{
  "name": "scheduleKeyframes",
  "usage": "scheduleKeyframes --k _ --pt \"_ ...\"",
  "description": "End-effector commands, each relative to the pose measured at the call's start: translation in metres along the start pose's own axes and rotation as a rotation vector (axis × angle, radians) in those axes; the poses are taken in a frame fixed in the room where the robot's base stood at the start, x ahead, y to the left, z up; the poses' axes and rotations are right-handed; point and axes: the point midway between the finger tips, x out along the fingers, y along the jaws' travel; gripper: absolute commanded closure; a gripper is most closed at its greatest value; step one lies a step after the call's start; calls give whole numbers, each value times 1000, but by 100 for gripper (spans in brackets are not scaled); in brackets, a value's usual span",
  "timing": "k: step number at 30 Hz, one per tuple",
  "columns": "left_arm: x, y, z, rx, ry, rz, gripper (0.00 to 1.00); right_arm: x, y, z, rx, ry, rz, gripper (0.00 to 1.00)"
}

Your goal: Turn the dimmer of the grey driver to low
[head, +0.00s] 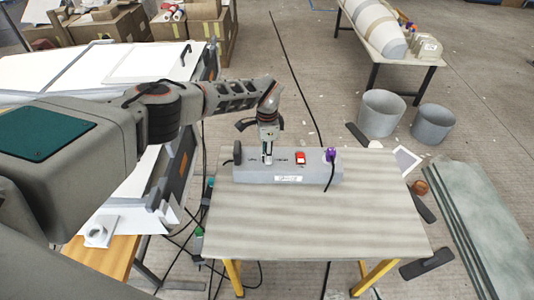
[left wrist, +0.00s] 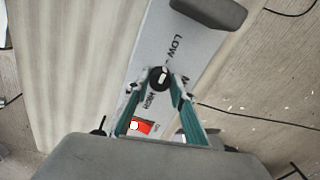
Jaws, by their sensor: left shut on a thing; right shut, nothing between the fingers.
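The grey driver (head: 285,168) is a long box lying along the back of the small table, with a label on its front. Its dimmer is a round black knob (left wrist: 160,77) with a white mark, seen in the left wrist view among printed words including LOW and HIGH. I cannot tell surely which word the mark points at. My left gripper (head: 267,160) reaches down onto the driver's top, left of its red switch (head: 300,158). In the left wrist view its teal fingers (left wrist: 160,88) are shut on the knob from both sides. In the head view the gripper hides the knob. My right gripper is not in view.
A purple plug (head: 330,154) with a black cable stands at the driver's right end. A dark upright part (head: 237,152) stands at its left end. The front of the table (head: 310,220) is bare. Grey buckets (head: 381,113) stand on the floor behind right.

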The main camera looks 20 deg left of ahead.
Motion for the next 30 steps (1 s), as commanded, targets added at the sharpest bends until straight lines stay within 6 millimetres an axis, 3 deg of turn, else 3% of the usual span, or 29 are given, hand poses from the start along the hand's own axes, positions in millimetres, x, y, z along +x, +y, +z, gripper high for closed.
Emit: scheduleKeyframes --k 1,2,3,4,17,30 --pt "0 0 0 -1 0 1 98 0 0 0 2 0 1 100" --pt "0 0 0 -1 0 1 74 0 0 0 3 0 1 100" --pt "0 0 0 -1 0 0 63 0 -1 -1 4 1 1 100" --pt "0 0 0 -1 0 0 59 0 -1 -1 5 1 1 100" --pt "-6 -1 0 1 1 -1 59 0 0 1 3 -2 2 100" --pt "-87 -1 0 0 1 -2 59 0 0 0 2 0 1 100"
